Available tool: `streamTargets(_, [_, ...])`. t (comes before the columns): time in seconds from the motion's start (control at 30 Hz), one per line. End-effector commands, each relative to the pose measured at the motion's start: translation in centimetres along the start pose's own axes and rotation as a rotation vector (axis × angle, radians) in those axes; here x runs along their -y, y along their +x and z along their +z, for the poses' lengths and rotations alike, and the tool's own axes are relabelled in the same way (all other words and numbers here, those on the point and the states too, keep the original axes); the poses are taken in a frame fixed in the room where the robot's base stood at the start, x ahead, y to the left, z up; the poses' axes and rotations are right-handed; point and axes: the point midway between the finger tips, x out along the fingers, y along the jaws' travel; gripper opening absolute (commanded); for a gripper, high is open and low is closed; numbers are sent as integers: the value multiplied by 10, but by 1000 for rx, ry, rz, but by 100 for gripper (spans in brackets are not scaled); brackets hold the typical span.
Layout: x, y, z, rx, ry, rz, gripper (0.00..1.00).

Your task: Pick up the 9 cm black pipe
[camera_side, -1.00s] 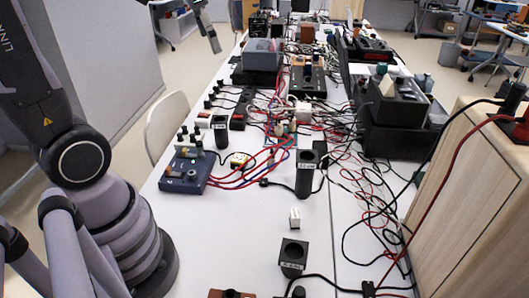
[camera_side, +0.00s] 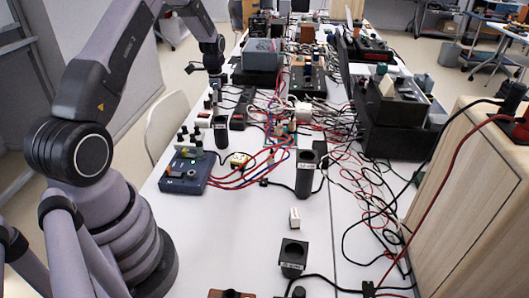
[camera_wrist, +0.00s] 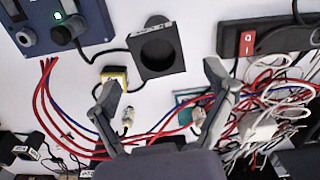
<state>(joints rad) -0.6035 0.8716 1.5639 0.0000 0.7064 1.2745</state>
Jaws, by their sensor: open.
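Three black pipes with white labels stand upright on the table in the side view. One is at the back left (camera_side: 221,134), a tall one is in the middle (camera_side: 304,180), and a short one is at the front (camera_side: 293,259). The labels are too small to read surely, so I cannot confirm which is 9 cm. The wrist view shows one pipe from above (camera_wrist: 178,69), its round opening facing me. My gripper (camera_wrist: 162,76) is open and empty, with this pipe beyond the fingertips. In the side view my gripper (camera_side: 214,82) is above the table's left edge, behind the back-left pipe.
A blue box (camera_side: 184,178) with knobs stands left of the pipes, with a yellow block (camera_side: 239,160) nearby. Red and blue cables cross the table. A power strip (camera_side: 241,108) lies behind. A small white block (camera_side: 294,217) stands before the middle pipe. The front left table is clear.

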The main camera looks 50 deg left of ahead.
Motion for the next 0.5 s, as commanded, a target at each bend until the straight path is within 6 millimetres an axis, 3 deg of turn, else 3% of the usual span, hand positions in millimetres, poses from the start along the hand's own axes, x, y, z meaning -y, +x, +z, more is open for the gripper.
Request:
streamTargets(0.1, [-1, 22, 0, 1, 0, 3, 83])
streamTargets(0.37, [-1, 43, 0, 0, 0, 1, 83])
streamTargets(0.5, [-3, 65, 0, 1, 0, 3, 83])
